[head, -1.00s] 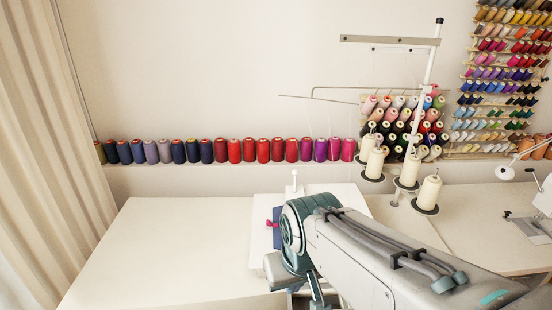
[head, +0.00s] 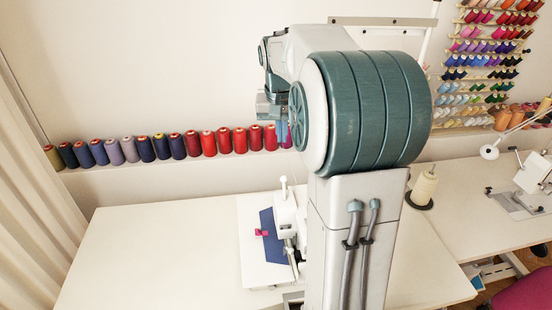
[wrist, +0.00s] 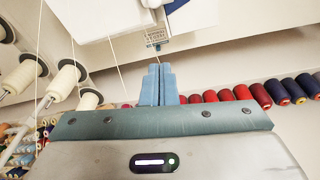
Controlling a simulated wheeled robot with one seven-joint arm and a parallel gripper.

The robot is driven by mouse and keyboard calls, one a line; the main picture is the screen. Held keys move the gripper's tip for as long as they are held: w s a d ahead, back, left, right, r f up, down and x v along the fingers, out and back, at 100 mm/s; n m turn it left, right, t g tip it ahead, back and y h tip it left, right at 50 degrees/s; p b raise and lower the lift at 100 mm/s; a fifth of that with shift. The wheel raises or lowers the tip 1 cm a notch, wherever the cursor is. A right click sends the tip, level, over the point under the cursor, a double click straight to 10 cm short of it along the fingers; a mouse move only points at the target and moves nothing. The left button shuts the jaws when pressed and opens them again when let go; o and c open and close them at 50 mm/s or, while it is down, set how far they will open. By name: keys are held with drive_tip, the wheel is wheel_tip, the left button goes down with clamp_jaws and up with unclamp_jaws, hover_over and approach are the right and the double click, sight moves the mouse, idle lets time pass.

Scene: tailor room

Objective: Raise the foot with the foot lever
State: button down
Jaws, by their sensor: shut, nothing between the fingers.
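The white sewing machine (head: 288,212) stands on the table behind my arm, which hides much of it. A dark blue cloth (head: 270,240) with a small pink piece (head: 262,232) lies at its left side. I cannot make out the foot lever or the foot clearly. My gripper (head: 282,133) hangs above the machine in front of the spool row. In the wrist view its blue fingers (wrist: 157,72) are together and empty. A white body (wrist: 110,15) with a small metal block (wrist: 160,30) shows just beyond the fingertips; I cannot tell which part it is.
A row of thread spools (head: 208,145) lines the wall ledge. Cream thread cones (wrist: 65,80) stand at the left in the wrist view. A second machine (head: 530,175) is at the right. The left of the white table (head: 150,250) is clear.

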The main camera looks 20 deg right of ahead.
sight(284, 188)
drive_tip(key=shift+s+d, duration=0.1)
drive_tip(key=shift+s, duration=0.05)
drive_tip(key=shift+s+a+f+p, duration=0.15)
drive_tip(key=shift+s+f+p, duration=0.3)
drive_tip(key=shift+f, duration=1.05)
drive_tip(key=shift+s+a+f+p, duration=0.15)
drive_tip(key=shift+s+f+p, duration=0.25)
drive_tip(key=shift+f, duration=1.15)
drive_tip(key=shift+s+a+f+p, duration=0.15)
drive_tip(key=shift+s+f+p, duration=0.3)
drive_tip(key=shift+f, duration=1.05)
drive_tip(key=shift+w, duration=0.1)
drive_tip(key=shift+b, duration=0.35)
drive_tip(key=shift+t, duration=0.3)
drive_tip(key=shift+s+a+b, duration=0.1)
drive_tip(key=shift+s+b, duration=0.1)
drive_tip(key=shift+b, duration=0.1)
